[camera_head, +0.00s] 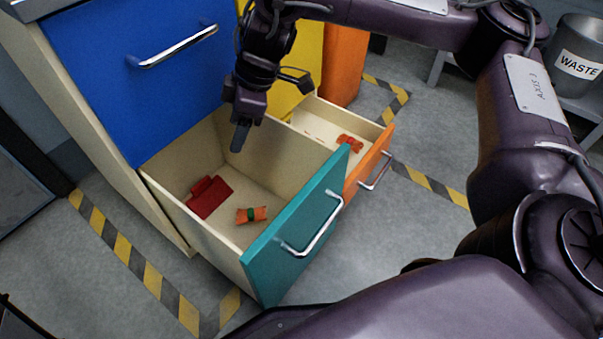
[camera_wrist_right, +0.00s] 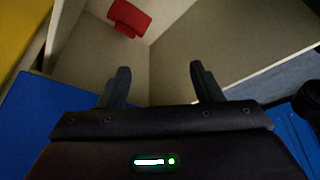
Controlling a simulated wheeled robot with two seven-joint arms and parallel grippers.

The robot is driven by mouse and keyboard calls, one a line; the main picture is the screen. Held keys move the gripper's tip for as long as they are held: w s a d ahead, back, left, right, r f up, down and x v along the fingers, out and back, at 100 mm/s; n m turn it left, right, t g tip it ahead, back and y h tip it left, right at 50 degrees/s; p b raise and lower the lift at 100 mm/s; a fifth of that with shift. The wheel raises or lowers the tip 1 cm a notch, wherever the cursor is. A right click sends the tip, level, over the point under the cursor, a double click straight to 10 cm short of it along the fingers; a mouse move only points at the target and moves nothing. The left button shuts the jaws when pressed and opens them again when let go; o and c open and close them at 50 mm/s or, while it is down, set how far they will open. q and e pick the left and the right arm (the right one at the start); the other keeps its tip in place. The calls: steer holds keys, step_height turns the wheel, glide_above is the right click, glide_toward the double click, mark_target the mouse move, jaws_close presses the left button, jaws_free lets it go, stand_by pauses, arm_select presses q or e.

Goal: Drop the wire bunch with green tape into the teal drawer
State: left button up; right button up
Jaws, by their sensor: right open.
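The teal drawer (camera_head: 300,235) is pulled open in the head view. A wire bunch with green tape (camera_head: 251,215), orange with a green band, lies on its floor near the teal front. My right gripper (camera_head: 240,138) is above the back part of the drawer, open. In the right wrist view the two fingers (camera_wrist_right: 156,85) stand apart with nothing between them. The wire bunch does not show in the wrist view. My left gripper is not in view.
A red object (camera_head: 208,196) lies in the teal drawer left of the wire bunch, also in the wrist view (camera_wrist_right: 130,17). An open orange drawer (camera_head: 368,163) behind holds another orange bunch (camera_head: 350,143). A closed blue drawer (camera_head: 130,70) is above. A waste bin (camera_head: 578,60) stands right.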

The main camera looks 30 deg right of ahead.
steer(key=p+v, duration=0.3)
steer(key=v, duration=0.3)
steer(key=shift+r, duration=0.35)
steer(key=shift+s+d+f, duration=0.1)
steer(key=shift+s+d, duration=0.05)
